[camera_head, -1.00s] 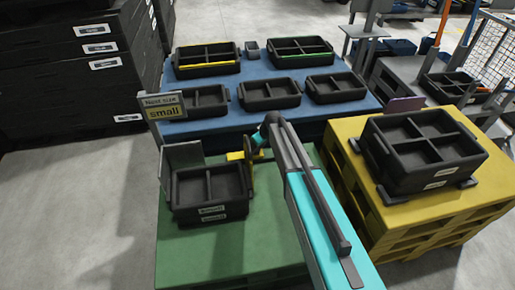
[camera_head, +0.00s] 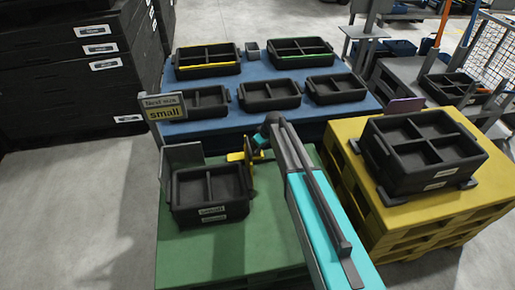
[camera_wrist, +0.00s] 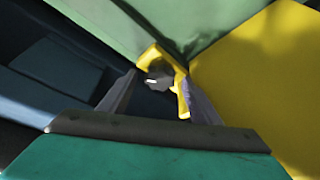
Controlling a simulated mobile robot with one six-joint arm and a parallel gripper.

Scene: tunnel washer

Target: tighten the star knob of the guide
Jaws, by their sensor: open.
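The yellow guide (camera_head: 236,157) stands on the green table at the back right corner of a black crate (camera_head: 208,192). My gripper (camera_head: 253,155) is beside it, small and partly hidden by my arm. In the wrist view, the yellow guide (camera_wrist: 183,88) shows beyond the open fingers of my gripper (camera_wrist: 158,88). A small dark grey piece (camera_wrist: 159,69) with a pale highlight sits against the yellow between the fingers. It looks like the star knob, but its star shape is not clear. I cannot tell whether the fingers touch it.
A grey plate (camera_head: 182,157) stands behind the crate, below a sign (camera_head: 163,106) reading "Next size small". The blue table (camera_head: 215,130) behind holds several black trays. A yellow pallet stack (camera_head: 345,160) with a divided crate (camera_head: 425,155) is at right. The green table's front (camera_head: 240,255) is clear.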

